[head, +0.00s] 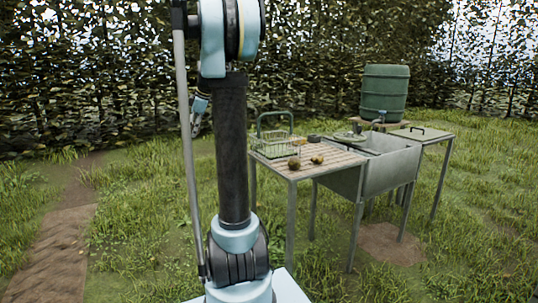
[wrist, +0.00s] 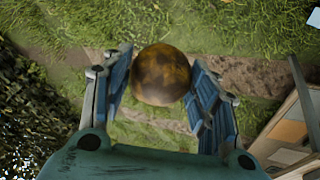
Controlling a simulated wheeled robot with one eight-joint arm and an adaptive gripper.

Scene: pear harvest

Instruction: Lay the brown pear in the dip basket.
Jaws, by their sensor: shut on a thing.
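The brown pear (wrist: 161,75) is round and mottled dark brown. It sits between the two blue-padded fingers of my gripper (wrist: 161,88) in the wrist view. My gripper is shut on it and holds it in the air above grass and a dirt strip. In the head view my gripper (head: 196,122) hangs left of the table, partly behind my arm, and the pear cannot be made out there. The dip basket (head: 272,150) is a green wire basket with a tall handle. It stands at the far left of the slatted table, to the right of my gripper.
On the slatted table (head: 325,171) lie a brownish fruit (head: 294,163) and a yellowish fruit (head: 317,159). A small dark dish (head: 313,138) is near the back. A metal sink (head: 372,167) and a green barrel (head: 384,92) stand to the right. A hedge closes the background.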

